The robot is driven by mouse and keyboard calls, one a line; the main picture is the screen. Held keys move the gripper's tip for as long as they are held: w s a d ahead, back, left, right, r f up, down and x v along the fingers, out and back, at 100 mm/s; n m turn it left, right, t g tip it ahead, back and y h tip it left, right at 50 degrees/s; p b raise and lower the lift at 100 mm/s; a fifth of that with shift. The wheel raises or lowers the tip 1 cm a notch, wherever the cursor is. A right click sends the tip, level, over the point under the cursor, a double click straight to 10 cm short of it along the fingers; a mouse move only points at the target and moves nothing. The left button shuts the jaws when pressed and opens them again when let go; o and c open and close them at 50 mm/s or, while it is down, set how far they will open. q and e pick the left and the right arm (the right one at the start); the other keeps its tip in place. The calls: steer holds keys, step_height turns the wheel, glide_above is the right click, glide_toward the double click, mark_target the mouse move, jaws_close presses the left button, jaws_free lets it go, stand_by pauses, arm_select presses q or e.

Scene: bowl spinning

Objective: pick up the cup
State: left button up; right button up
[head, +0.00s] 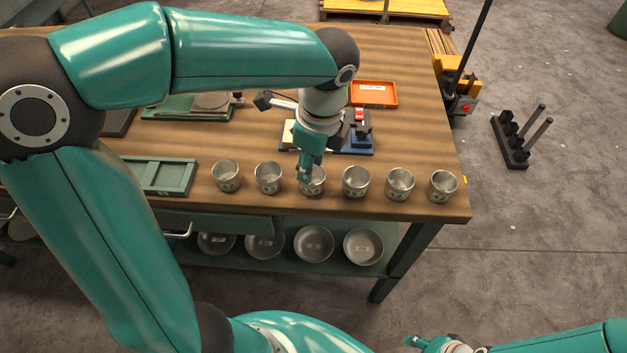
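Several metal cups stand upright in a row along the front of the wooden table (395,90). The third cup from the left (316,187) is partly hidden by my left gripper (304,172). The gripper points down at that cup's rim. Whether it touches the cup, and whether its fingers are open or shut, I cannot tell. The other cups, such as the second cup (268,178) and the fourth cup (356,182), stand free on either side. My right gripper (416,342) shows at the bottom edge, away from the table; its fingers are too unclear to read.
Metal bowls (314,244) sit on the shelf below the tabletop. A green tray (170,176) lies left of the cups. An orange tray (373,93) and a blue-based device (358,143) are behind them. A black rack (510,143) stands on the floor at right.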

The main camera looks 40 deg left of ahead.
mark_target(305, 193)
arm_select(q)
steer(key=f, duration=0.5)
steer(key=a+f, duration=0.1)
steer(key=f, duration=0.2)
steer(key=shift+c, duration=0.4)
jaws_close()
